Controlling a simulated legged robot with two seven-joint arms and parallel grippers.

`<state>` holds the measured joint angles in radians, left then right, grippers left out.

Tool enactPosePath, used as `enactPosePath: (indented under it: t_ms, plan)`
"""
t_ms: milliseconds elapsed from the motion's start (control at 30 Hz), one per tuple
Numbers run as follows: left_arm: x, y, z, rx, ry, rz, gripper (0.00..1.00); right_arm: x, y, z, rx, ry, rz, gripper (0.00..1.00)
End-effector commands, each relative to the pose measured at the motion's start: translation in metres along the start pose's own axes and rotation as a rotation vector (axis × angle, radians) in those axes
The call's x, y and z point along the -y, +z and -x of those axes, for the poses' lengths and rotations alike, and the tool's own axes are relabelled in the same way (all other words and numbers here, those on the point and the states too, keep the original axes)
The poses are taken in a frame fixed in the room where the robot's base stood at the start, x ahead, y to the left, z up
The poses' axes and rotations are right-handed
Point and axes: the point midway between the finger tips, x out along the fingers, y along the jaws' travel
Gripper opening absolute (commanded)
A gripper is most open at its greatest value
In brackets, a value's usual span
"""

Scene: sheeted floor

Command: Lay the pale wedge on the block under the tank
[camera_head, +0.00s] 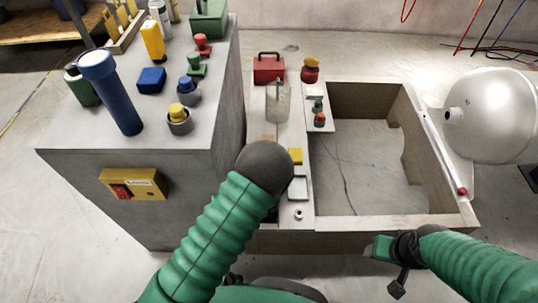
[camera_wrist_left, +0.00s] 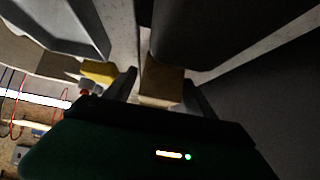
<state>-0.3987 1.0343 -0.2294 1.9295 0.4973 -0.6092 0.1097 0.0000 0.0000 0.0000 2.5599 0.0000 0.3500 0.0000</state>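In the left wrist view a pale tan block-like piece (camera_wrist_left: 161,82), which looks like the wedge, sits between the two dark fingers of my left gripper (camera_wrist_left: 160,92). The fingers lie close along both its sides and appear shut on it. In the head view my left arm's dark rounded wrist hides this gripper and most of the piece. The silver-white tank (camera_head: 497,115) lies at the right, beyond the wooden frame. I cannot make out a separate block under it. My right gripper (camera_head: 388,262) is at the lower right, in front of the frame; its fingers are unclear.
A grey cabinet (camera_head: 120,200) with bottles, knobs and a blue flashlight (camera_head: 112,92) stands at the left. A narrow shelf holds a red box (camera_head: 269,69) and a clear beaker (camera_head: 279,103). The wooden frame (camera_head: 400,222) encloses bare floor.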

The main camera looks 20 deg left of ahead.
Motion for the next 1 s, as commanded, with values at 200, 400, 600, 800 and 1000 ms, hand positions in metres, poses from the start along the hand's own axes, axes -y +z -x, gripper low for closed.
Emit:
enactPosePath:
  t_ms: [200, 400, 600, 800, 1000]
  plan:
    - [0.000, 0.000, 0.000, 0.000, 0.000, 0.000, 0.33, 0.000, 0.000, 0.000, 0.000, 0.000, 0.000, 0.55]
    - [0.000, 0.000, 0.000, 0.000, 0.000, 0.000, 0.07, 0.000, 0.000, 0.000, 0.000, 0.000, 0.000, 0.55]
    - [-0.001, -0.005, 0.004, -0.002, 0.001, 0.000, 0.03, 0.000, -0.001, 0.005, 0.000, 0.000, 0.000, 0.55]
    - [0.000, -0.017, 0.014, -0.003, 0.001, 0.001, 0.03, 0.000, -0.005, 0.019, 0.000, 0.000, 0.000, 0.55]
    - [0.000, -0.028, 0.023, -0.002, 0.001, 0.001, 0.03, 0.000, -0.008, 0.032, 0.000, 0.000, 0.000, 0.55]
